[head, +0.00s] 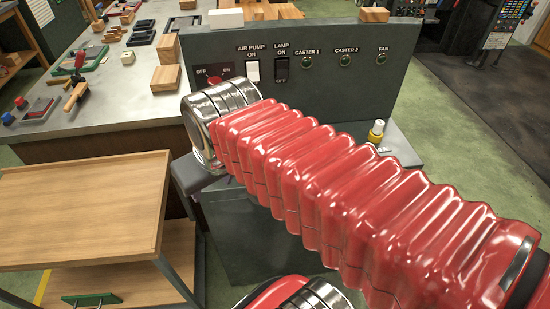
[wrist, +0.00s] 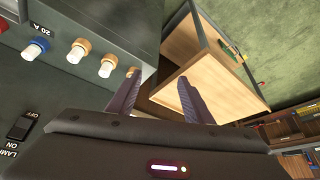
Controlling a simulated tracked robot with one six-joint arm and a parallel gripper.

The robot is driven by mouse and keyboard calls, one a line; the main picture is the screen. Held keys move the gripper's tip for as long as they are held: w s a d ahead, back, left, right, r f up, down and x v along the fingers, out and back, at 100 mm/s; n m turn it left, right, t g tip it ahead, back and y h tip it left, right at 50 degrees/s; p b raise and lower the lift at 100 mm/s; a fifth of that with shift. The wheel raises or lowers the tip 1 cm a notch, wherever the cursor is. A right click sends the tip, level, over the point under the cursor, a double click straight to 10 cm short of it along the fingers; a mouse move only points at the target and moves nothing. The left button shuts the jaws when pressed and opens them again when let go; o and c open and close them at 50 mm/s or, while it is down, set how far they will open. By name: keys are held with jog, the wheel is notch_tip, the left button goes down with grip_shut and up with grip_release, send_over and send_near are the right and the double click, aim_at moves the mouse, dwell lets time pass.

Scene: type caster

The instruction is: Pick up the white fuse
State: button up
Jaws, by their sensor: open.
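In the wrist view, several fuse-like parts with white ends stick out of a grey panel face (wrist: 75,95) at upper left. One has a blue collar (wrist: 37,47) beside a "20 A" label. The left finger is close to the right-hand tan-collared part in the picture.
The control panel (head: 330,85) with switches stands ahead, with a white block (head: 226,18) on top. A wooden cart (head: 80,205) is at left, and a cluttered workbench (head: 95,110) behind it. Green floor is open at right.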

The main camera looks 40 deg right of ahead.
jog(key=w+d+m+g, duration=0.1)
jog(key=w+d+m, duration=0.2)
jog(key=d, duration=0.8)
jog(key=w+d+f+m+g, duration=0.1)
jog(key=w+d+m+g, duration=0.1)
jog(key=d, duration=1)
jog(key=shift+w+d+m+g+h, duration=0.3)
jog(key=shift+w+m, duration=0.1)
jog(key=shift+w, duration=0.3)
jog(key=shift+f, duration=0.1)
jog(key=shift+w+d+f, duration=0.1)
jog(key=shift+w+f, duration=0.1)
jog(key=shift+f, duration=1.2)
jog(key=shift+w+d+f, duration=0.15)
jog(key=shift+w+f, duration=0.05)
jog(key=shift+f, duration=1.2)
jog(key=shift+w+d+f, duration=0.1)
jog(key=shift+w+f, duration=0.1)
jog(key=shift+f, duration=1.2)
jog(key=shift+w+d+f, duration=0.1)
jog(key=shift+w+f, duration=0.1)
jog(key=shift+f, duration=1.1)
jog(key=shift+w+d+f, duration=0.1)
jog(key=shift+w+f, duration=0.1)
jog(key=shift+f, duration=1.1)
jog(key=shift+c, duration=0.4)
